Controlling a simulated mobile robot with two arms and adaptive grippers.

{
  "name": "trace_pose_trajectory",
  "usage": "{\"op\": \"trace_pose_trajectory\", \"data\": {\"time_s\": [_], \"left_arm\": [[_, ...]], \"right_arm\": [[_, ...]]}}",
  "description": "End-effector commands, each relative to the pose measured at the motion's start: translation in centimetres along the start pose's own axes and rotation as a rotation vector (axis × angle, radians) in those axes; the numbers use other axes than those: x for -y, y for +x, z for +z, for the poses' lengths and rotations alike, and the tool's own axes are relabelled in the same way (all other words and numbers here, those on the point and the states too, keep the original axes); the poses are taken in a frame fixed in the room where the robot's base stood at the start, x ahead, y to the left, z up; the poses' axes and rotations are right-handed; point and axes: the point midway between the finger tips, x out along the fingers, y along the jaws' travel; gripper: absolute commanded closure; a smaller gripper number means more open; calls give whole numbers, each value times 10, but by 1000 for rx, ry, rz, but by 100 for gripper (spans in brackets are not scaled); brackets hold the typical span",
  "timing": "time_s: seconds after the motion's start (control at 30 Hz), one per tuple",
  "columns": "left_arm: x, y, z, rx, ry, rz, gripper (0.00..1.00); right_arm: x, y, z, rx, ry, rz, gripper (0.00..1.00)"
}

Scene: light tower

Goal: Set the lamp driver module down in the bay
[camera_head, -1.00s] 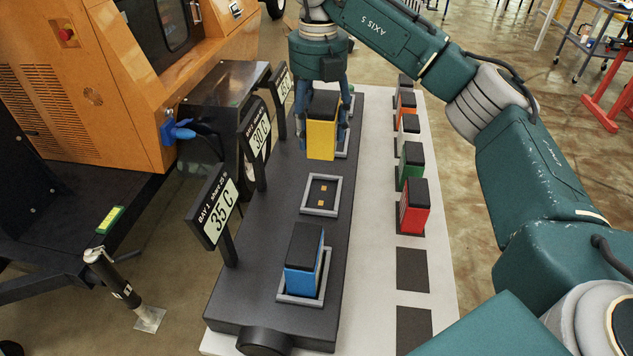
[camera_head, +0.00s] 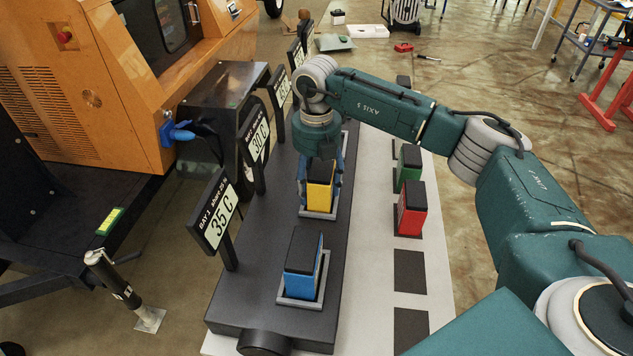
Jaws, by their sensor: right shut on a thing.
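The lamp driver module (camera_head: 319,198), yellow with a black top, is upright at the second bay (camera_head: 319,216), a grey-rimmed frame beside the 30 C sign. My right gripper (camera_head: 320,187) comes down from above and is shut on the module, with a finger on either side. The module's lower end appears within the bay's rim; whether it rests on the floor of the bay cannot be told. My left gripper is not in view.
A blue module (camera_head: 304,268) stands in the nearest bay, by the 35 C sign (camera_head: 215,213). Red (camera_head: 411,209) and green (camera_head: 408,165) modules stand on the pale strip at the right, with empty dark pads in front. The sign posts line the left side.

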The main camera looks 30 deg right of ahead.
Motion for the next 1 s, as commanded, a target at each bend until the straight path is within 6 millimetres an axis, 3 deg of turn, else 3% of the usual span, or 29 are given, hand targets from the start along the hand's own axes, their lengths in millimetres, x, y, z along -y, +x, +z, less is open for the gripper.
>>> {"op": "trace_pose_trajectory", "data": {"time_s": [0.3,0.33,0.4,0.8,1.0], "left_arm": [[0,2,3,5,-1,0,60],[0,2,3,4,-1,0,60],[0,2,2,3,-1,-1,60],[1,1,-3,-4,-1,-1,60],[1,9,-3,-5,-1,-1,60]], "right_arm": [[-1,2,1,2,0,3,88],[0,2,0,1,0,1,37],[0,2,0,1,0,1,23],[-1,-4,1,2,1,2,22],[-1,-37,1,4,1,5,22]]}}
